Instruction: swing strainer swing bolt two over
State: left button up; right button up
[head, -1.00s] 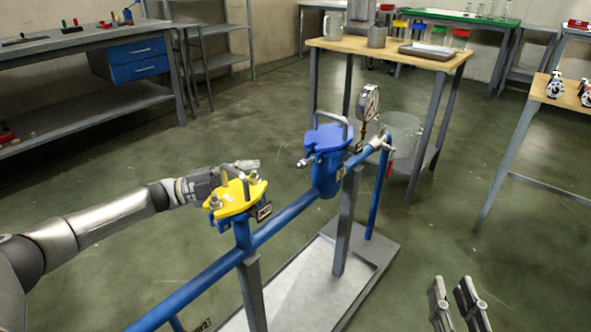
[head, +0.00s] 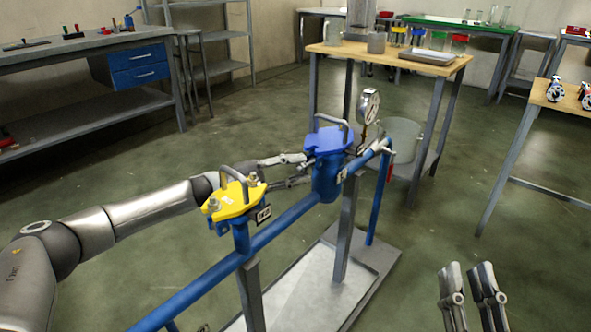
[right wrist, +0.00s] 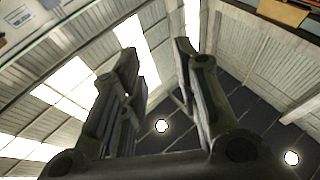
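The strainer with the blue lid (head: 330,140) stands on the blue pipe, its handle upright. The strainer with the yellow lid (head: 233,202) stands nearer, with bolts on its lid. My left gripper (head: 305,169) is open behind the yellow lid, with its two fingers reaching to the left side of the blue strainer. The swing bolt on that side is not clearly visible behind the fingers, and I cannot tell whether they touch it. My right gripper (head: 467,268) is open and empty at the lower right. It also shows open in the right wrist view (right wrist: 157,50).
The blue pipe (head: 290,219) runs diagonally over a grey stand base (head: 360,255). A pressure gauge (head: 368,106) rises behind the blue strainer. A wooden table (head: 390,52) holds containers at the back.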

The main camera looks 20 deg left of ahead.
pick_arm(q)
grip_shut()
jog(key=shift+r+p, duration=0.25)
jog(key=shift+p, duration=0.65)
jog(key=shift+r+n+y+p, duration=0.15)
jog(key=shift+n+y+p, duration=0.2)
jog(key=shift+p, duration=0.5)
pick_arm(e)
notch_tip(320, 180, down, 14)
jog(key=d+r+g+h, duration=0.1)
jog(key=d+g+h, duration=0.15)
jog(key=g, duration=0.55)
jog(key=s+d+f+g+h+p, duration=0.35)
jog(key=s+f+g+p, duration=0.25)
jog(key=s+f+g, duration=0.55)
pick_arm(q)
jog(key=r+n+y+p, duration=0.1)
jog(key=p, duration=0.1)
jog(key=n+g+y+p, duration=0.1)
jog(key=p, duration=0.1)
jog(key=shift+w+d+r, duration=0.1)
jog(key=shift+w+r, duration=0.25)
pick_arm(e)
jog(key=s+d+f, duration=0.1)
jog(key=s+f, duration=0.3)
jog(key=f, duration=0.9)
jog(key=shift+f+m, duration=0.15)
jog(key=shift+m, duration=0.15)
jog(key=shift+d, duration=0.1)
